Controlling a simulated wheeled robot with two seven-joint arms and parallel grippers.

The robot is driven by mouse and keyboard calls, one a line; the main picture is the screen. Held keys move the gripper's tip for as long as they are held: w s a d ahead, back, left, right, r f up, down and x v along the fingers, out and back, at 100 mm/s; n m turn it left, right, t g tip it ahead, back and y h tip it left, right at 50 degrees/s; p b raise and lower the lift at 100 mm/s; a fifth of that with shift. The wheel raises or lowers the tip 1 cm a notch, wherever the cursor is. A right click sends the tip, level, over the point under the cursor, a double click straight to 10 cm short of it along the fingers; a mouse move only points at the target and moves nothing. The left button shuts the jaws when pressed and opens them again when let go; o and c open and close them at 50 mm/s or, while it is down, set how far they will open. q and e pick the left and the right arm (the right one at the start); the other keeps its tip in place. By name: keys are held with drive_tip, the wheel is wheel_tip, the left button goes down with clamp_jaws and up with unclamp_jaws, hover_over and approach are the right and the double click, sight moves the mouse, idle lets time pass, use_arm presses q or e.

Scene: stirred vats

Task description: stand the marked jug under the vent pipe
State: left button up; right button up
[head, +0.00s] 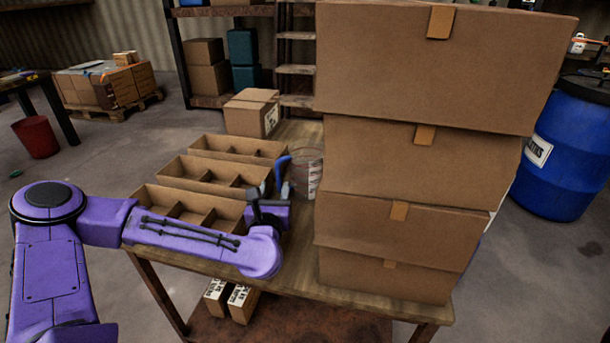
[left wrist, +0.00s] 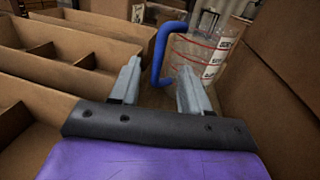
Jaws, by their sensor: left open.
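A clear jug with red bands and white labels stands on the workbench behind the gripper; it shows in the head view (head: 313,178) and in the left wrist view (left wrist: 198,55). Its blue handle (left wrist: 160,52) faces my gripper. My left gripper (head: 272,192) is open, and in the left wrist view (left wrist: 160,80) the handle shows between its two fingertips, not clamped. I cannot tell how deep the handle lies between them. The tall boxes hide part of the jug in the head view. I cannot make out a vent pipe. My right gripper is not in view.
A tall stack of cardboard boxes (head: 420,165) stands close on the right of the jug. Open divided cartons (head: 195,207) line the left of the wooden bench (head: 300,270). A closed box (head: 250,115) is at the back. A blue drum (head: 565,150) stands beyond, right.

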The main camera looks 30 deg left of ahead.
sight(278, 174)
use_arm(q)
drive_tip(key=x, duration=0.6)
drive_tip(key=shift+w+a+p, duration=0.1)
drive_tip(key=shift+w+p, duration=0.2)
drive_tip(key=shift+w, duration=0.05)
clamp_jaws()
drive_tip(key=shift+r, duration=0.1)
